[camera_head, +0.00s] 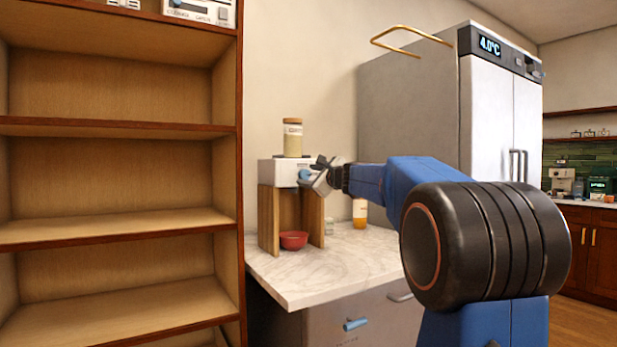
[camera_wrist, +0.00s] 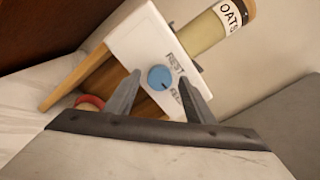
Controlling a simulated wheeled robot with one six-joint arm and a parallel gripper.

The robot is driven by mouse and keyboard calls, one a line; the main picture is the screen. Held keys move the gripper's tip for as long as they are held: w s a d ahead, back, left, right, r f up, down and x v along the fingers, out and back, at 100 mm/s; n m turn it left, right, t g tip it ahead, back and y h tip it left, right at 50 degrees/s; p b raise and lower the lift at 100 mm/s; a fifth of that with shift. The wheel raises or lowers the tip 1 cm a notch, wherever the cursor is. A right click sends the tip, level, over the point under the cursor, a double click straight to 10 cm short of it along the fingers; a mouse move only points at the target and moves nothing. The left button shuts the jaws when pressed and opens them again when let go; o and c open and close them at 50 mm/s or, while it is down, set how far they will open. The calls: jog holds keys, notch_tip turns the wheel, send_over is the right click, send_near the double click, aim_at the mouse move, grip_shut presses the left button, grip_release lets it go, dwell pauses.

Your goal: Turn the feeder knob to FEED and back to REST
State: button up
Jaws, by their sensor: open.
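The feeder (camera_head: 279,173) is a white box on wooden legs, standing on the marble counter. Its round blue knob (camera_wrist: 160,77) shows in the wrist view between my gripper's two fingers, on the white front panel (camera_wrist: 140,40). REST is printed on the panel beside the knob, with a second label partly hidden by a finger. My gripper (camera_wrist: 158,97) is open, with one finger on each side of the knob in the picture. In the head view the gripper (camera_head: 318,174) is close in front of the knob (camera_head: 304,174). I cannot tell whether the fingers touch it.
An oats jar (camera_head: 292,138) stands on top of the feeder. A red bowl (camera_head: 293,240) sits below it between the legs. An orange-labelled jar (camera_head: 360,213) stands to the right on the counter (camera_head: 340,265). Empty wooden shelves (camera_head: 120,128) rise at left, a steel fridge (camera_head: 410,115) behind.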

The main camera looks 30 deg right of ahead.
jog(key=shift+w, duration=0.35)
jog(key=shift+c, duration=0.3)
jog(key=c, duration=1)
